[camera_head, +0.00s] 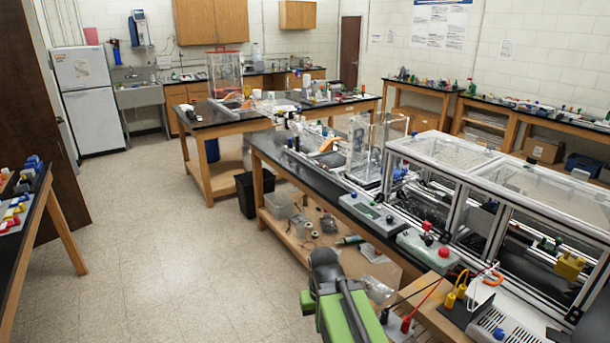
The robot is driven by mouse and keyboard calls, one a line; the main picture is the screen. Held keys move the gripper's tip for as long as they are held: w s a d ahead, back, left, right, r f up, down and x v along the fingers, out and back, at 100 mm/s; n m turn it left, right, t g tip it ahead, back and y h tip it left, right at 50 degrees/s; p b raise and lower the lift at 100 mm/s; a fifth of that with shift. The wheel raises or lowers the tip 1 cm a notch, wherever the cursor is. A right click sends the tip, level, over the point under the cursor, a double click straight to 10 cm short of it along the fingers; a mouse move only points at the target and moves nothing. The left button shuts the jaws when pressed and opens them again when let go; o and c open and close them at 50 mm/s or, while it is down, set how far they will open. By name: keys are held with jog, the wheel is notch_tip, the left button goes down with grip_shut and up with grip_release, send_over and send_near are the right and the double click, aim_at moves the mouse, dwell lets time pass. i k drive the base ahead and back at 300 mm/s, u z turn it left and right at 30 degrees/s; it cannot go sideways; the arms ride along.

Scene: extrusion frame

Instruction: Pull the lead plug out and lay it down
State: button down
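At the bottom right, lead plugs stand near the front edge of the bench. There is a red plug (406,325), a black plug (384,316) and a yellow pair (454,296). A red lead and a thin black lead arch up from the red and black plugs. Which plug the task means I cannot tell. My green and dark grey arm rises at the bottom centre, left of the plugs. Its dark end, with my gripper (323,260), is apart from all of the plugs. The fingers are not clear, and I see nothing held.
The black bench top (300,172) carries grey boxes with knobs (375,212) and a clear-panelled extrusion frame (445,150). A white vented unit (505,325) stands at the lower right. A lower shelf (290,238) holds loose items. The floor (170,260) at left is open.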

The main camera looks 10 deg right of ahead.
aim_at(451, 296)
jog(key=z, duration=0.05)
jog(key=k, duration=0.65)
jog(key=u, duration=0.6)
jog(key=i, duration=1.85)
jog(key=z, duration=0.5)
